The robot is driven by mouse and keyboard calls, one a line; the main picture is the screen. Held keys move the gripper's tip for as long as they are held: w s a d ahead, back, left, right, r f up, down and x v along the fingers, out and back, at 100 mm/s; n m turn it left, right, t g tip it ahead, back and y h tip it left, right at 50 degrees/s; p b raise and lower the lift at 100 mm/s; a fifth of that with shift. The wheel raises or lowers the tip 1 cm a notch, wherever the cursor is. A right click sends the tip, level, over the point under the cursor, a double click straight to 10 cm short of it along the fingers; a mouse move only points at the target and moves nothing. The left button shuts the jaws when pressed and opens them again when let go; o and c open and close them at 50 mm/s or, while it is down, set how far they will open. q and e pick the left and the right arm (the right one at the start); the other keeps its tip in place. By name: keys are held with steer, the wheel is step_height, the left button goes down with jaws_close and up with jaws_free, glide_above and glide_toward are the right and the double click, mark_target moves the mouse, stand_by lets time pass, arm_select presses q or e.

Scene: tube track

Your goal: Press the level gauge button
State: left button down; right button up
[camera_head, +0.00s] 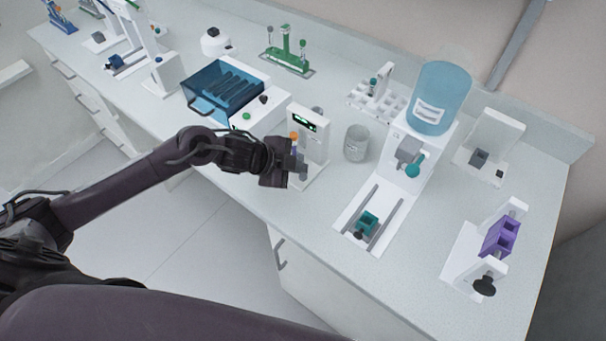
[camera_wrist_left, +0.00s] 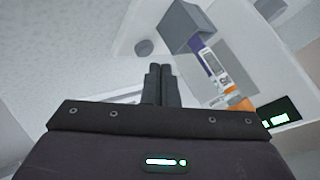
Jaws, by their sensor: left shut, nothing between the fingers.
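The level gauge (camera_head: 314,128) is a white upright device with a small green-lit display on top, near the counter's front edge in the head view. My left gripper (camera_head: 296,168) is shut and empty, in front of the gauge. In the left wrist view its fingertips (camera_wrist_left: 160,70) appear just short of the button; contact cannot be told.
A blue-lidded box (camera_head: 224,90) stands left of the gauge. A grey beaker (camera_head: 356,143) and a dispenser with a blue tank (camera_head: 440,98) stand to the right. A purple-block fixture (camera_head: 499,238) is at far right. The counter between beaker and gauge is clear.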

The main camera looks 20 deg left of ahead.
mark_target(299, 179)
arm_select(q)
steer(key=shift+f, duration=0.1)
stand_by(0.7)
steer(key=shift+f, duration=0.35)
steer(key=shift+f+b, duration=0.5)
stand_by(0.6)
steer(key=shift+r, duration=0.1)
steer(key=shift+r+p, duration=0.85)
steer(key=shift+p, duration=0.05)
step_height(299, 179, up, 5)
steer(key=p, duration=0.4)
steer(key=shift+p, duration=0.35)
